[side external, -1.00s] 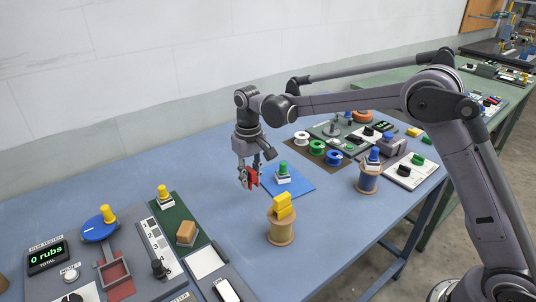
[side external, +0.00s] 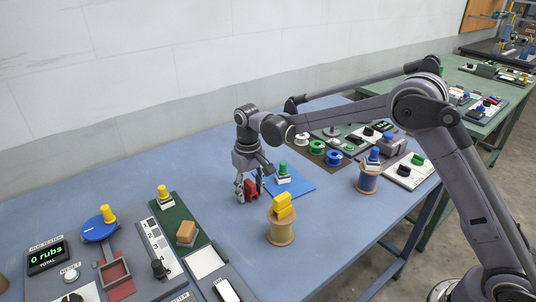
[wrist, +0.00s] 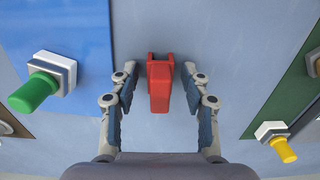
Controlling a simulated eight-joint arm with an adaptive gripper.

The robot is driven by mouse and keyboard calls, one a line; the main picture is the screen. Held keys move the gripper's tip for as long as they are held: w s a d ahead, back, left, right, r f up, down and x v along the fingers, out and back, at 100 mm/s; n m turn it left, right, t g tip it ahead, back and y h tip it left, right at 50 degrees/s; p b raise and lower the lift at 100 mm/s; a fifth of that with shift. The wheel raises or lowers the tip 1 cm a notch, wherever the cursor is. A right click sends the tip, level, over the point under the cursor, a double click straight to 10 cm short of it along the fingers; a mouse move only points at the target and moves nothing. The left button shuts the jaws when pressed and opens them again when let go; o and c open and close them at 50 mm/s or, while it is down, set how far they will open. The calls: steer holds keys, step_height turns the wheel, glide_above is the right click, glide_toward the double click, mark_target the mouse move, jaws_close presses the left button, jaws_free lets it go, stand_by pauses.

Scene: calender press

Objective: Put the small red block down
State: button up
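The small red block (side external: 251,188) is on the blue table, left of the blue mat, between my fingers. In the wrist view the red block (wrist: 160,84) stands between the two fingers, with a gap on each side. My gripper (side external: 248,193) points down and is low over the table. In the wrist view my gripper (wrist: 159,70) is open, its fingers apart and around the block without touching it. The block seems to rest on the table surface.
A blue mat (side external: 301,187) with a green-knobbed white block (side external: 283,172) lies just right of my gripper. A wooden spool (side external: 281,232) topped by yellow blocks (side external: 282,206) stands in front. A green board (side external: 173,225) lies to the left. Bare table surrounds the gripper's left side.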

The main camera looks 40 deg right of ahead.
mark_target(251, 182)
steer(key=shift+r, duration=0.1)
step_height(251, 182, up, 11)
steer(key=shift+r, duration=0.2)
steer(key=s+d+r+t, duration=0.2)
steer(key=s+d+r, duration=0.15)
steer(key=s, duration=0.35)
steer(key=s+d+r+t, duration=0.2)
steer(key=s+d+r, duration=0.15)
steer(key=s, duration=0.35)
steer(key=s+d+f+t, duration=0.3)
steer(key=s+f, duration=0.3)
steer(key=s, duration=0.5)
steer(key=shift+s+d, duration=0.35)
steer(key=shift+d, duration=0.1)
steer(key=o, duration=0.4)
steer(key=shift+s+f, duration=0.3)
steer(key=shift+f, duration=0.1)
steer(key=shift+c, duration=0.2)
